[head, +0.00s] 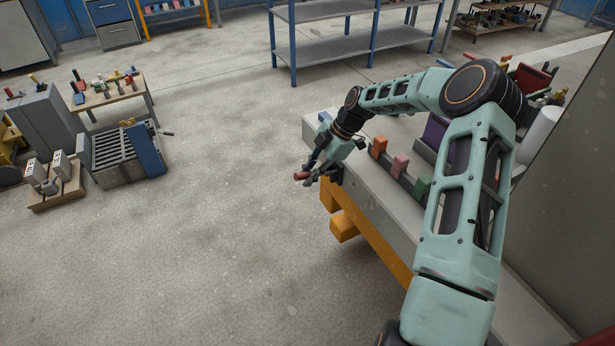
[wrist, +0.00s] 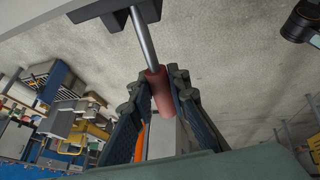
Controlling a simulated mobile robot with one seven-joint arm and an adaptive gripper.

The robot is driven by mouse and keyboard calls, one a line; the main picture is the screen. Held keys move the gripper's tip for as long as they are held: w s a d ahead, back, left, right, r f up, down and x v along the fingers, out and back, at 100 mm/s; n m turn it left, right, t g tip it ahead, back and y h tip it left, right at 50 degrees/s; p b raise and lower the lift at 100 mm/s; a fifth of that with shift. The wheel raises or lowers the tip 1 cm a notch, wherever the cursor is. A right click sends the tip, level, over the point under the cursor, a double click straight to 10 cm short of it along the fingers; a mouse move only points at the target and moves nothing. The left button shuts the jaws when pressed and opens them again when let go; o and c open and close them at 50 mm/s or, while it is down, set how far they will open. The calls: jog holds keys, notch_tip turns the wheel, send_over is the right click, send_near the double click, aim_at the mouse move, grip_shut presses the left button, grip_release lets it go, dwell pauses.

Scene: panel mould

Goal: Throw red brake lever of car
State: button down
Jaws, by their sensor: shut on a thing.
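The red brake lever shows in the wrist view as a metal rod with a red grip (wrist: 157,88) at its end. The rod runs up to a dark mount (wrist: 113,10) at the top of that view. My gripper (wrist: 158,90) has its two dark fingers on either side of the red grip and is shut on it. In the head view, my gripper (head: 318,174) is at the left end of the grey bench, and the red grip (head: 301,176) shows at its fingertips. The rod and mount are mostly hidden there by my gripper. I cannot make out a car.
The grey bench (head: 395,205) with orange beams (head: 345,228) lies below my arm. Coloured blocks (head: 400,165) stand on it right of my gripper. A blue shelf rack (head: 335,45) stands at the back. A small table (head: 108,95) and machines stand at the left. The middle floor is clear.

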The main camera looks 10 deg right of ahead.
jog(key=shift+w+d+r+y, duration=0.1)
jog(key=shift+r+y, duration=0.25)
jog(key=shift+y, duration=0.05)
jog(key=c, duration=1.8)
grip_release()
jog(key=v, duration=1.2)
jog(key=shift+w, duration=0.1)
